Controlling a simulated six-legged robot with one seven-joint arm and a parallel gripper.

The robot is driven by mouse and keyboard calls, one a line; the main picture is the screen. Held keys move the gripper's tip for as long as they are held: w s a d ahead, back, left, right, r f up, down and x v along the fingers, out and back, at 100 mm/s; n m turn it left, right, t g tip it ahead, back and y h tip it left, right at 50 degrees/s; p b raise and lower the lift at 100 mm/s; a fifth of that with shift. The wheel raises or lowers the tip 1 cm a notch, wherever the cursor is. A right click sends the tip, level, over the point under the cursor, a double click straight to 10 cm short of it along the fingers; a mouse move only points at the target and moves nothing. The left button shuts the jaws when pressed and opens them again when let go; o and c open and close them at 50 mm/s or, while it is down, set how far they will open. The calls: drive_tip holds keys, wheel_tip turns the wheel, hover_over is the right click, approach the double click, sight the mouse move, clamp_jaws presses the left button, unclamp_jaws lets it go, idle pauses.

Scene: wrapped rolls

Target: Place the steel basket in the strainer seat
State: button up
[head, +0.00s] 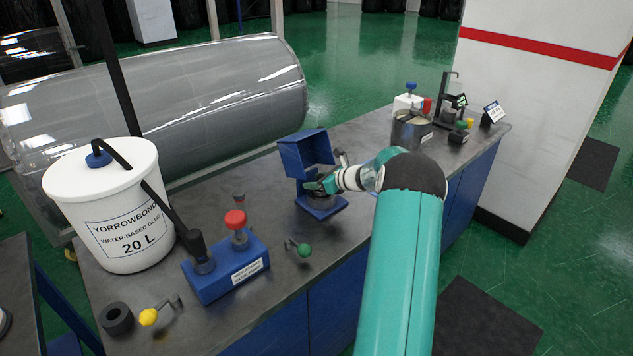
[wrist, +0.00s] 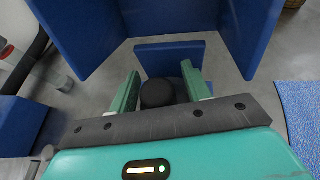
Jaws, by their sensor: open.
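My gripper (wrist: 160,82) is open, its two green fingers pointing into a blue hooded stand (head: 305,152). In the wrist view a dark round piece (wrist: 158,93) lies between the fingers, with space on both sides. I cannot tell whether this piece is the steel basket. In the head view my gripper (head: 318,186) is just above the stand's blue base plate (head: 322,207). A blue block (head: 228,268) with a red-topped knob and a black lever stands left of it. No steel basket or strainer seat can be made out with certainty.
A white glue bucket (head: 108,205) stands at the left, with a black ring (head: 117,319) in front. A yellow-knobbed handle (head: 149,317) and a green-knobbed one (head: 304,250) are near the front edge. A metal pot (head: 411,132) stands farther right. Bare bench lies between.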

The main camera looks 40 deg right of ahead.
drive_tip(key=v, duration=1.2)
drive_tip(key=s+a+r+n+g, duration=0.15)
drive_tip(key=a+r+n, duration=0.3)
drive_tip(key=a, duration=0.55)
drive_tip(key=s+a+r+n+g+y, duration=0.1)
drive_tip(key=a+r+n+g, duration=0.2)
drive_tip(key=a+n, duration=0.5)
drive_tip(key=s+a+r+n+g, duration=0.1)
drive_tip(key=a+r+n+g, duration=0.2)
drive_tip(key=a, duration=1)
drive_tip(key=s+a+r+n+h, duration=0.1)
drive_tip(key=s+a+n+h, duration=0.1)
drive_tip(key=s+a+n, duration=0.5)
drive_tip(key=s+a+r+n+h, duration=0.1)
drive_tip(key=s+a+n+h, duration=0.1)
drive_tip(key=s+a+n, duration=0.5)
drive_tip(key=s+n, duration=0.3)
drive_tip(key=s, duration=0.4)
drive_tip(key=shift+a+r+n+t, duration=0.3)
drive_tip(key=shift+r+n+t, duration=0.05)
drive_tip(key=shift+w, duration=0.1)
